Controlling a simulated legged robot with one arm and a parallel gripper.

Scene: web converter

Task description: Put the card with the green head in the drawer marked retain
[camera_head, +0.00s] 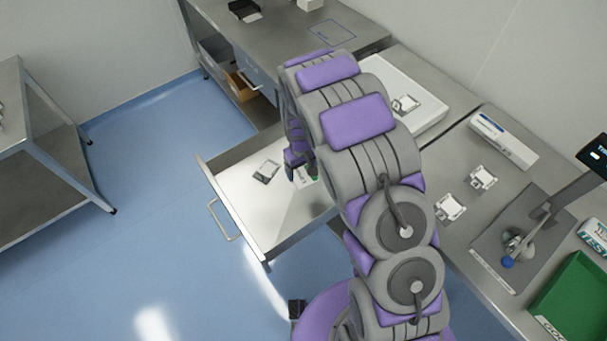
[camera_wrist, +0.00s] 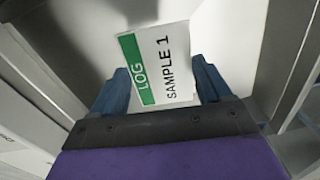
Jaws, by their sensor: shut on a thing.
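A white card with a green head (camera_wrist: 155,68) reads "LOG" and "SAMPLE 1" in the wrist view. My gripper (camera_wrist: 160,80) is shut on it, with a blue finger at each side. In the head view my gripper (camera_head: 300,170) is over an open metal drawer (camera_head: 268,222), and a bit of the card (camera_head: 306,176) shows beside it. The drawer's front with its handle points left. I cannot read any mark on the drawer, so I cannot tell if it is the one marked retain. My arm hides the drawer's right part.
A dark flat item (camera_head: 266,171) lies in the drawer. The steel bench (camera_head: 425,168) runs along the right, with white cards (camera_head: 450,207), a white box (camera_head: 503,138) and a green bin (camera_head: 577,300). A steel table (camera_head: 50,150) stands left. The blue floor between is clear.

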